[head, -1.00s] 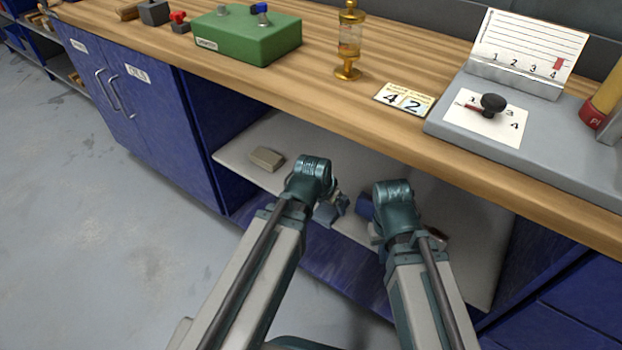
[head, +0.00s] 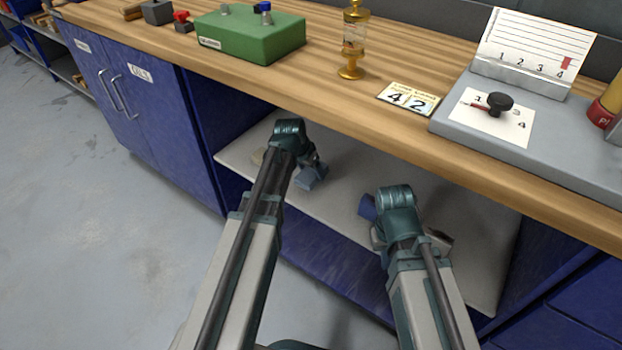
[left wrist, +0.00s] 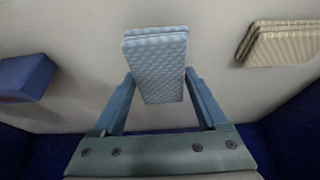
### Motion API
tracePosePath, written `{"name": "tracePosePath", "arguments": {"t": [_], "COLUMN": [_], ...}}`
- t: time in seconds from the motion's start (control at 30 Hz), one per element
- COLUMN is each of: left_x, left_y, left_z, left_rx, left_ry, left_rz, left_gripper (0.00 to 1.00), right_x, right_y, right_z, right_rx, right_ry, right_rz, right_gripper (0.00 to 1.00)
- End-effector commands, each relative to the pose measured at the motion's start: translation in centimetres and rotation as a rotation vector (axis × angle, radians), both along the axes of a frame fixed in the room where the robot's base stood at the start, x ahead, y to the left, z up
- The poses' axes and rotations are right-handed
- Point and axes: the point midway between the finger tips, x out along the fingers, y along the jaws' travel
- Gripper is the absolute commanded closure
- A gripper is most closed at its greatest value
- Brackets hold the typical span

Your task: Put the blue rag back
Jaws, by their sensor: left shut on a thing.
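The blue rag (left wrist: 160,72) is a folded, light blue waffle cloth. In the left wrist view it sits between the two fingers of my left gripper (left wrist: 160,78), which is shut on it. In the head view the rag (head: 311,178) shows just below my left gripper (head: 306,168), over the pale shelf (head: 340,185) under the worktop. I cannot tell whether the rag touches the shelf. My right gripper (head: 380,236) is at the front of the shelf, mostly hidden by its own wrist; its fingers cannot be made out.
A folded beige cloth (left wrist: 282,42) lies on the shelf near the blue rag. A dark blue block (left wrist: 24,78) lies on the other side; it is partly hidden by my right arm in the head view (head: 367,207). The wooden worktop edge (head: 330,117) overhangs the shelf.

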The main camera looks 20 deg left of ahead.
Motion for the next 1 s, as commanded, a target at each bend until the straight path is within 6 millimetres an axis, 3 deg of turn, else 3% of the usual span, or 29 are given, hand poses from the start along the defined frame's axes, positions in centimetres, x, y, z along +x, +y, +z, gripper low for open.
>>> {"name": "tracePosePath", "arguments": {"t": [0.37, 0.8, 0.83, 0.93, 1.0], "left_x": [0.0, 0.0, 0.0, 0.0, 0.0], "left_y": [-0.1, -0.1, -0.1, -0.1, -0.1], "left_z": [-3.7, -4.0, -3.8, -3.8, -3.8], "left_rx": [0.000, 0.000, 0.000, 0.000, 0.000], "left_ry": [0.000, 0.000, 0.000, 0.000, 0.000], "left_rz": [0.000, 0.000, 0.000, 0.000, 0.000], "left_gripper": [0.69, 0.69, 0.20, 0.02, 0.00], "right_x": [0.0, 0.0, 0.0, 0.0, 0.0], "right_y": [0.1, 0.1, 0.1, 0.1, 0.1], "right_z": [-3.7, -4.0, -3.8, -3.8, -3.8], "right_rx": [0.005, 0.006, 0.006, 0.006, 0.006], "right_ry": [0.000, 0.001, 0.000, 0.001, 0.001], "right_rz": [0.006, 0.008, 0.008, 0.008, 0.008], "right_gripper": [1.00, 1.00, 1.00, 1.00, 1.00]}}
